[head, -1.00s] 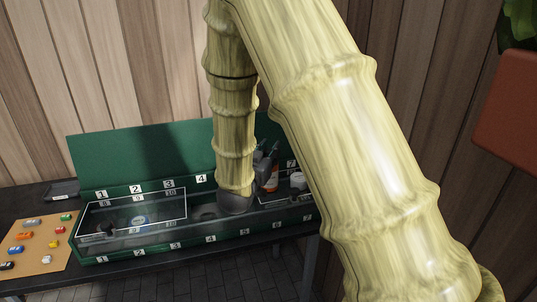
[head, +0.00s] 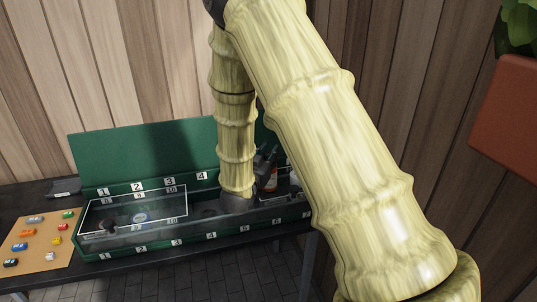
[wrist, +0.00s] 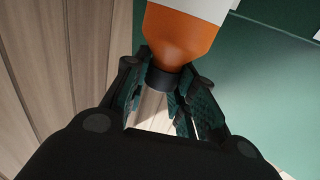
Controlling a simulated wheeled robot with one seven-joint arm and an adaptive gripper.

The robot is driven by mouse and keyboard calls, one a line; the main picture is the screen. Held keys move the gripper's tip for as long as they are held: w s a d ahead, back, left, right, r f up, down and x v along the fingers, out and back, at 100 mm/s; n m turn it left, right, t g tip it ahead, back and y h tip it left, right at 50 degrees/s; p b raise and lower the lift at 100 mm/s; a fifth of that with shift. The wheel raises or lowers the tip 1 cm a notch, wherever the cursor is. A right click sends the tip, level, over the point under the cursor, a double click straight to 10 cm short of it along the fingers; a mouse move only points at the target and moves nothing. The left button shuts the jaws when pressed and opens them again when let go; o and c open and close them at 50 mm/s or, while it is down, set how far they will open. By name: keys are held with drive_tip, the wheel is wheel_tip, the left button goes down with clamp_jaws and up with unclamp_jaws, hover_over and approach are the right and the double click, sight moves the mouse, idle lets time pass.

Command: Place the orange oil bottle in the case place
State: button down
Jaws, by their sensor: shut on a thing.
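The orange oil bottle (wrist: 180,35), orange with a white part and a dark neck, fills the top of the wrist view. My gripper (wrist: 168,90) is shut on its dark neck end. In the head view the bottle (head: 272,180) shows small at the right part of the green case (head: 140,250), just right of my wrist. My gripper (head: 264,160) is partly hidden there by the arm. The case is open, with numbered labels along its lid and front. I cannot tell whether the bottle touches the case floor.
A clear-lidded section (head: 165,212) covers the case's left part. A board with several small coloured items (head: 40,240) lies to the left on the dark bench. A plank wall stands behind, and a terracotta planter (head: 510,115) hangs at the right.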

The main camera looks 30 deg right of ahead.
drive_tip(key=shift+f, duration=0.1)
drive_tip(key=c, duration=1.2)
unclamp_jaws()
drive_tip(key=shift+o, duration=0.2)
drive_tip(key=shift+a, duration=0.15)
drive_tip(key=b+v, duration=0.2)
drive_tip(key=v, duration=1)
